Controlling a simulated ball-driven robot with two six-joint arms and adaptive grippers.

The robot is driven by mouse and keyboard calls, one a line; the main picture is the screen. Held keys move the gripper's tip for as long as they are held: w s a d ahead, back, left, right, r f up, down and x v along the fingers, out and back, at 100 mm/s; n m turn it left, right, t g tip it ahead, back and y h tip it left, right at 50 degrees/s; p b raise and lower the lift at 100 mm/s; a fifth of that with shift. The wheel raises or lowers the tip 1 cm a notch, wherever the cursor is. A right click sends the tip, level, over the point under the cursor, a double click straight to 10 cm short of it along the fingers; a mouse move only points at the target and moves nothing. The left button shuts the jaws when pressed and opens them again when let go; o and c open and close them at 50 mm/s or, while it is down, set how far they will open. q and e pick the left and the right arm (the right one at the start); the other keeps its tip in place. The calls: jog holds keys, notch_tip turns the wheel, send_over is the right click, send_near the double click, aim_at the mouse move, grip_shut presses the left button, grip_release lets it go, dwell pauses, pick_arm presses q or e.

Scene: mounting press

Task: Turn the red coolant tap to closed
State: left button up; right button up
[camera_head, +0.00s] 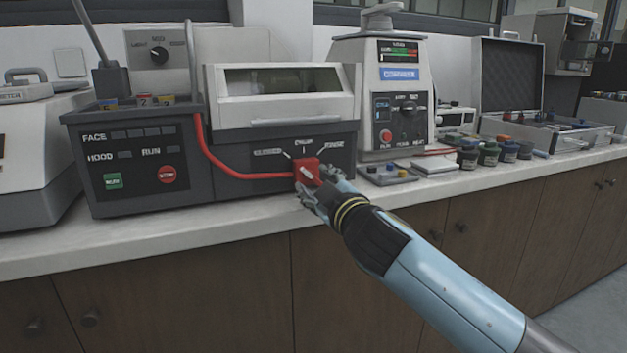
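The red coolant tap (306,171) is on the dark front of the machine with the clear-windowed hood, at the end of a red hose. Its dial has three marks: a blurred one at left, one on top, and RINSE at right. A pale mark shows on the tap's face, but I cannot tell which label it points to. My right gripper (317,186) is at the tap, one finger below it and one at its right side. Whether the fingers press on it is not clear. My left gripper is not in view.
The red hose (218,160) curves along the machine's front. A control box with a green button (113,181) and red stop button (167,174) stands left. A white press (361,90) stands right, with small jars (488,153) beyond. The counter's front strip (200,225) is clear.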

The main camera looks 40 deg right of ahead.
jog(key=v, duration=0.9)
jog(key=shift+s, duration=0.25)
jog(key=shift+a, duration=0.1)
jog(key=s+d+f+m+g, duration=0.1)
jog(key=s+f+g, duration=0.15)
jog(key=f, duration=0.85)
jog(key=s+f+g, duration=0.1)
jog(key=f+g, duration=0.2)
jog(key=f, duration=0.8)
jog(key=s+f+m+g+y, duration=0.1)
jog(key=s+f+g, duration=0.1)
jog(key=s+f, duration=0.55)
jog(key=s+f+m+g, duration=0.15)
jog(key=s+f, duration=0.25)
jog(key=f, duration=0.6)
jog(key=s+a+f+g, duration=0.1)
jog(key=s+f, duration=0.4)
jog(key=s, duration=0.5)
jog(key=s+a+f+m+g+y, duration=0.1)
jog(key=s+f+g, duration=0.3)
jog(key=s, duration=0.7)
jog(key=s+a+f+m+g+y, duration=0.1)
jog(key=s+f+g, duration=0.2)
jog(key=s+f, duration=0.4)
jog(key=s, duration=0.3)
jog(key=shift+s+a, duration=0.15)
jog(key=shift+s, duration=0.05)
